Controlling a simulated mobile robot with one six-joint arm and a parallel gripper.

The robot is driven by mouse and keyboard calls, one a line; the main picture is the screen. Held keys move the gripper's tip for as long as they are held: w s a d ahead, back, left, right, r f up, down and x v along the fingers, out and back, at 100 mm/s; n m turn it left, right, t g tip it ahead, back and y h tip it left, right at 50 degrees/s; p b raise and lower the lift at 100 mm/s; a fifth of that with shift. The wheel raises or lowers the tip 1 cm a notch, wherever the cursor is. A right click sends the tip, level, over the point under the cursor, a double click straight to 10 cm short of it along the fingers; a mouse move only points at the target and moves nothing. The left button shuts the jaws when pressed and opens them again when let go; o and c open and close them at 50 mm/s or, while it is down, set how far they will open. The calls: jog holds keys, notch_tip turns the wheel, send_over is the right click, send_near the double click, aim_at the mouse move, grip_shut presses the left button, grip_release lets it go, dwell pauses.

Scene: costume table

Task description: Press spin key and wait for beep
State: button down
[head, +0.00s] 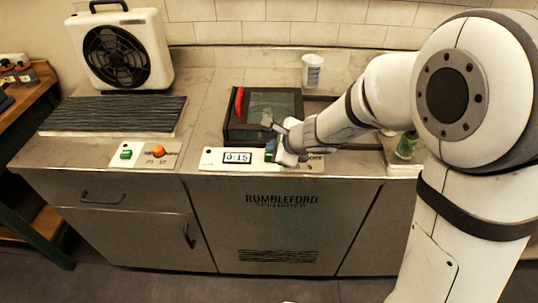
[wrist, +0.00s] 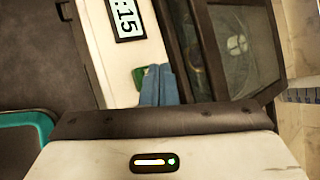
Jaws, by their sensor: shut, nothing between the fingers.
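The spin dryer's white control panel (head: 213,158) runs along the counter's front edge. Its display (head: 237,157) reads 0:15, and the wrist view shows the end of that reading on the display (wrist: 126,18). A green key (wrist: 139,76) sits on the panel just below the display in the wrist view. My gripper (wrist: 160,84) is shut and empty, its blue fingertips right at the green key and covering part of it. I cannot tell whether the key is pressed down.
A second panel (head: 130,161) to the left has a green key (head: 126,154) and an orange knob (head: 158,151). A box fan (head: 117,55) stands behind a dark ribbed mat (head: 112,114). A green-tinted container (head: 406,146) is right of my gripper.

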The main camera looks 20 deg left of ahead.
jog(key=shift+f+b, duration=0.4)
jog(key=shift+b, duration=0.05)
